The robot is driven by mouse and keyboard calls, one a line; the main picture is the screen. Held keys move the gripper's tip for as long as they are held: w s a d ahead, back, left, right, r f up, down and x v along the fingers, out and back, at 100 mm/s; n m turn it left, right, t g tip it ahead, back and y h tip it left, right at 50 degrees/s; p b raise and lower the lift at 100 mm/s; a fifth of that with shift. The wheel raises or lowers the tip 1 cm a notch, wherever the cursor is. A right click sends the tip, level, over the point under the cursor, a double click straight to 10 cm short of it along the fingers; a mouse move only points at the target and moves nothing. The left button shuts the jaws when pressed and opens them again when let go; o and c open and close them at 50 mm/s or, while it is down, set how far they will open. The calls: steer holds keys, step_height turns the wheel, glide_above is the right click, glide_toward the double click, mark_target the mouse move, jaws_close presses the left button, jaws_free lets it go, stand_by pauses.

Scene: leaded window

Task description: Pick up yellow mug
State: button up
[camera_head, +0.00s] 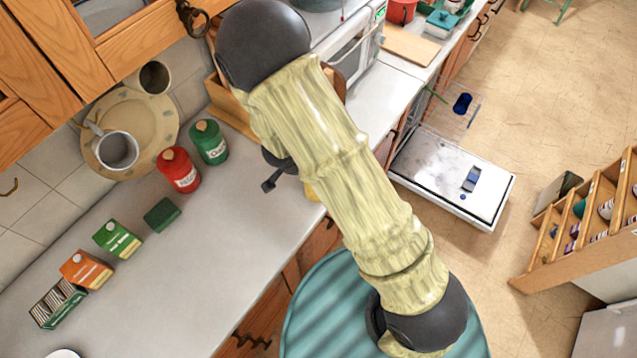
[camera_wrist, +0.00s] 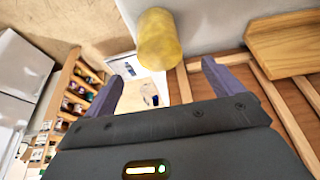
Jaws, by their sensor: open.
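The yellow mug (camera_wrist: 158,42) shows in the wrist view as a plain yellow cylinder at the top centre, on the pale counter close to its front edge. I cannot see a handle on it. In the head view only a small yellow sliver (camera_head: 311,192) shows beside my arm, which hides the rest. My gripper (camera_wrist: 162,82) is open and empty in the wrist view. Its two dark fingers point towards the mug, one to either side of it, and the mug lies beyond the fingertips. In the head view my arm hides most of the gripper.
On the counter (camera_head: 215,260) stand a red canister (camera_head: 178,170), a green canister (camera_head: 208,142) and several small boxes along the wall. A grey mug (camera_head: 116,150) and a plate (camera_head: 150,118) are at the wall. An open dishwasher door (camera_head: 440,170) juts out at the right.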

steer(key=b+x, duration=0.3)
steer(key=x, duration=0.4)
steer(key=shift+a+f+b, duration=0.1)
steer(key=shift+b, duration=0.25)
steer(key=shift+w+f, duration=0.1)
steer(key=shift+w, duration=0.05)
steer(key=x, duration=0.1)
steer(key=b+x, duration=0.1)
steer(key=x, duration=0.3)
steer(key=shift+w+d+b, duration=0.2)
steer(key=shift+d+b, duration=0.1)
steer(key=shift+b, duration=0.05)
steer(key=shift+s, duration=0.1)
steer(key=shift+c, duration=0.2)
